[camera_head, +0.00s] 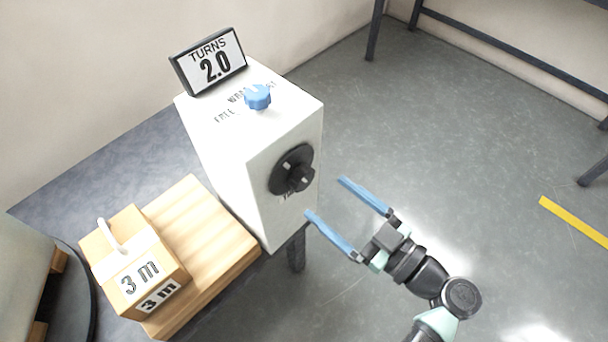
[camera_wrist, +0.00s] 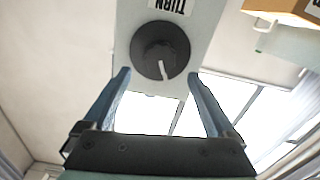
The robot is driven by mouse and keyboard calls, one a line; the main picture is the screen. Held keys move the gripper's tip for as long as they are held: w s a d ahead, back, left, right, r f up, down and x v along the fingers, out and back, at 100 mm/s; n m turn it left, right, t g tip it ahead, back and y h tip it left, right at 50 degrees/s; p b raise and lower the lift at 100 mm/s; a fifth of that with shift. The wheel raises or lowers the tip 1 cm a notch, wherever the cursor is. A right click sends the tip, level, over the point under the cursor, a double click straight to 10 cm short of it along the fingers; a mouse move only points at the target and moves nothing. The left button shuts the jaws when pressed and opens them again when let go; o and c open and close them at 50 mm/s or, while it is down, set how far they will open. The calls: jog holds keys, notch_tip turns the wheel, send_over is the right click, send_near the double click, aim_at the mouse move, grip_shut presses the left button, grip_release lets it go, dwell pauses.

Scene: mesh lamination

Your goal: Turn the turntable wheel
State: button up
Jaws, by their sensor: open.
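The turntable wheel is a black round disc (camera_head: 291,171) with a central knob, mounted on the side of a white box (camera_head: 230,150). In the wrist view the black wheel (camera_wrist: 160,50) sits ahead, between and beyond my fingertips, with a pale line on its knob. My gripper (camera_head: 325,197) has two blue fingers spread apart, and it is empty. It points toward the wheel from the right and looks apart from it. The gripper also shows in the wrist view (camera_wrist: 160,74), with a finger on each side.
A display (camera_head: 210,62) on the box reads "TURNS 2.0". A blue knob (camera_head: 257,96) is on the box top.

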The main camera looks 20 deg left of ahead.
aim_at(307, 180)
jog(key=x, duration=0.7)
jog(key=shift+a, duration=0.2)
jog(key=shift+f, duration=0.1)
jog(key=c, duration=1.4)
jog(key=shift+o, duration=0.2)
jog(key=shift+w+f+m+b, duration=0.1)
jog(key=shift+m+b, duration=0.25)
jog(key=shift+m, duration=0.55)
jog(key=m, duration=0.3)
jog(key=shift+d, duration=0.1)
jog(key=o, duration=1.4)
jog(key=shift+c, duration=0.2)
